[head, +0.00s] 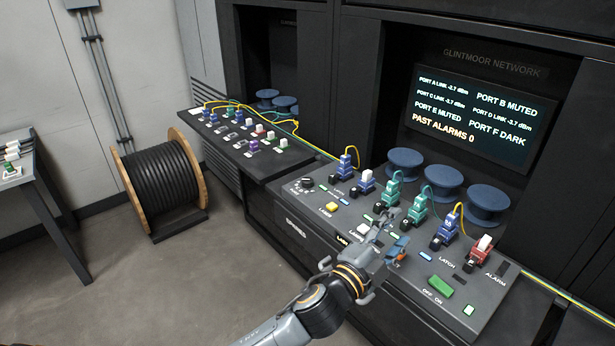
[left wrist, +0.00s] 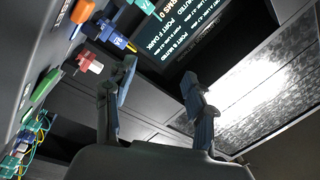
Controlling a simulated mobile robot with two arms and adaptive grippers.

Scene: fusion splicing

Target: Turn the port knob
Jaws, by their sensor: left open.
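The port knob (head: 307,184) is a small dark round dial at the left end of the near console, with a small label beside it that is hard to read. My left gripper (head: 396,231) is over the middle front of the console, well right of the knob and apart from it. Its fingers are spread with nothing between them. In the left wrist view my open left gripper (left wrist: 158,88) points past the console towards the screen, and I cannot make out the knob there. My right gripper is in neither view.
Near the knob are a yellow button (head: 332,207) and a blue plug (head: 346,164). Teal plugs (head: 392,190), a red plug (head: 480,249) and a green OFF/ON switch (head: 441,286) lie along the console. The screen (head: 482,115) stands behind. The floor by the cable drum (head: 160,178) is clear.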

